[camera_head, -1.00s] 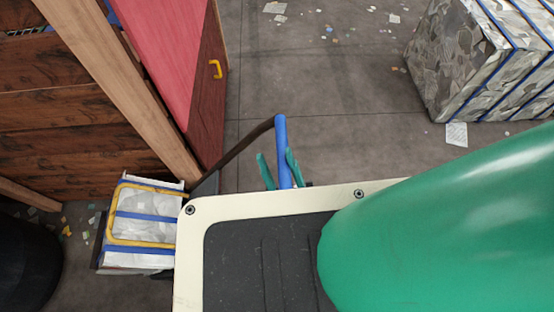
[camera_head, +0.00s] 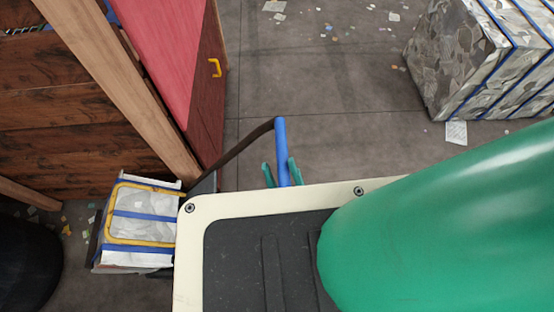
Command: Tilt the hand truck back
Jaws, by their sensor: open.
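The hand truck shows a blue handle grip (camera_head: 282,146) and a dark curved bar (camera_head: 240,148) that runs down left to a load. The load is a white bale with blue straps (camera_head: 140,228), and a yellow frame lies over it. My gripper (camera_head: 282,174) shows as two teal fingers, one on each side of the blue grip. The fingers are open and spread apart around the grip. My own pale-edged body hides the gripper's base and the lower part of the grip.
A wooden wall (camera_head: 80,120) and a red door (camera_head: 190,70) with a yellow handle stand close to the left of the hand truck. A large strapped bale (camera_head: 460,65) is at the upper right. A dark round object (camera_head: 25,262) is at the lower left. The floor between is open, with paper scraps.

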